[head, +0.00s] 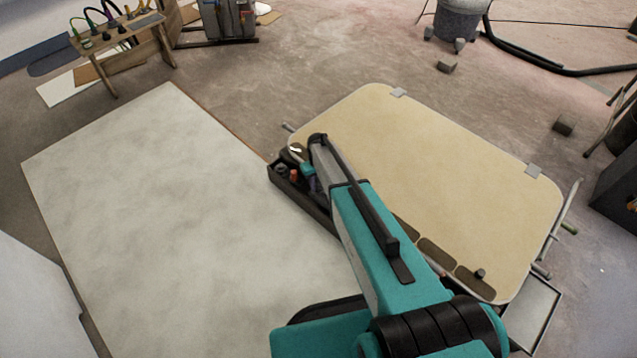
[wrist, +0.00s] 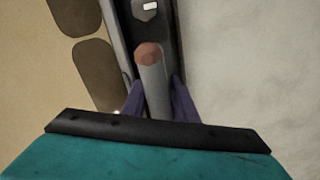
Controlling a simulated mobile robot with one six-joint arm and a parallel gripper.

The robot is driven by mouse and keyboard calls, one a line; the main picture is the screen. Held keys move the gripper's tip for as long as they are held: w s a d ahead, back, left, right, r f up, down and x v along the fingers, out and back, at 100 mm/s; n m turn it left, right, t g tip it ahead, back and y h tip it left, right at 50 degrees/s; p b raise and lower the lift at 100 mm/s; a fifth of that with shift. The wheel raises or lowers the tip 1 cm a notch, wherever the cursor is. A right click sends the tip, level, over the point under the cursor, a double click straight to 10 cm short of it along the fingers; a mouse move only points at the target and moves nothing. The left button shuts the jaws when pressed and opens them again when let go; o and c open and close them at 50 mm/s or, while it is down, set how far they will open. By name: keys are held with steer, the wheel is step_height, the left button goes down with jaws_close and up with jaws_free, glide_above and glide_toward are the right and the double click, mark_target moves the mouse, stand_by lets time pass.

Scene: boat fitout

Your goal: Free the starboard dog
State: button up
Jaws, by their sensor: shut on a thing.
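A tan hatch panel (head: 430,150) lies with two pale hinges on its far edge and brown pads along its near edge. A small dark knob (head: 480,273) stands on the near-right pad; a pale curved piece (head: 295,149) shows near the left corner. I cannot tell which is the starboard dog. My gripper (head: 310,183) reaches into a narrow dark tray (head: 318,212) beside the hatch. In the wrist view, my gripper (wrist: 155,100) has its purple fingers shut on a grey cylinder with a reddish-brown end (wrist: 149,55). My arm hides part of the hatch's near edge.
In the wrist view, a grey piece with a bright spot (wrist: 146,10) lies farther along the tray. A large pale board (head: 150,190) is left of the tray. A bench with tools (head: 120,40) and a vacuum (head: 460,20) stand behind. Small blocks (head: 446,66) lie on the floor.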

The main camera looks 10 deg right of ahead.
steer(key=shift+o, duration=0.3)
steer(key=shift+w+d+m, duration=0.1)
steer(key=shift+d+m, duration=0.1)
steer(key=shift+m, duration=0.3)
steer(key=o, duration=0.8)
steer(key=shift+c, duration=0.2)
step_height(320, 180, up, 14)
steer(key=shift+a+f+p, duration=0.1)
steer(key=shift+p, duration=0.95)
